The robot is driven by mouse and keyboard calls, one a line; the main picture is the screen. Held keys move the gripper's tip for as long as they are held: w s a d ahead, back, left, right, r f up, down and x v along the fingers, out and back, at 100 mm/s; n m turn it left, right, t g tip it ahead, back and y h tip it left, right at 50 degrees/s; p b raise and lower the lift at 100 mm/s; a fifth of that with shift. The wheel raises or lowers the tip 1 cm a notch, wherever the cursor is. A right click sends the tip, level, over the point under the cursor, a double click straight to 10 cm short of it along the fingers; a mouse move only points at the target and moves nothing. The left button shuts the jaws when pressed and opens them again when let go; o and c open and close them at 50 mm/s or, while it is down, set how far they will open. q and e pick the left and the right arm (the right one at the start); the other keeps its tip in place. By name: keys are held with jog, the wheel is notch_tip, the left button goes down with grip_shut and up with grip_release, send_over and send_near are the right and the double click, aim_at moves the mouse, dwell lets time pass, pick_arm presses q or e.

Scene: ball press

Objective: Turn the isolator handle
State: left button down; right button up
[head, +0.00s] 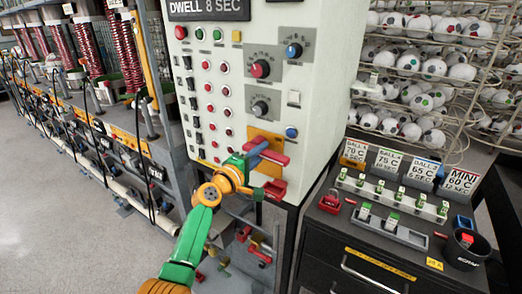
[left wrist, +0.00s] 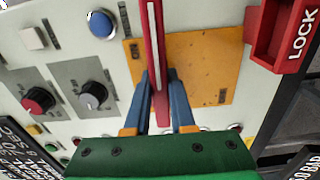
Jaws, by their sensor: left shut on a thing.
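The isolator handle (head: 276,158) is a red bar on a yellow plate (head: 262,136) low on the front of the pale control cabinet. In the head view it lies roughly sideways across the plate. My left gripper (head: 258,153), with blue fingers, comes from the left and is shut on the handle. In the left wrist view the red handle (left wrist: 156,40) runs between the two blue fingers (left wrist: 163,100), with the yellow plate (left wrist: 205,65) behind it. The fingers hide part of the handle in the head view. My right gripper is not in view.
A red lock box (left wrist: 285,35) sits beside the plate, also in the head view (head: 273,190). Knobs and buttons cover the cabinet (head: 315,110) above. A black drawer unit (head: 350,255) with labelled racks stands at the right, with ball shelves behind. Bare floor lies at left.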

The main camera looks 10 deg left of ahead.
pick_arm(q)
jog(key=shift+n, duration=0.3)
dwell(0.4)
jog(key=c, duration=0.8)
grip_release()
jog(key=shift+o, duration=0.2)
jog(key=p+v, duration=0.1)
jog(key=v, duration=0.6)
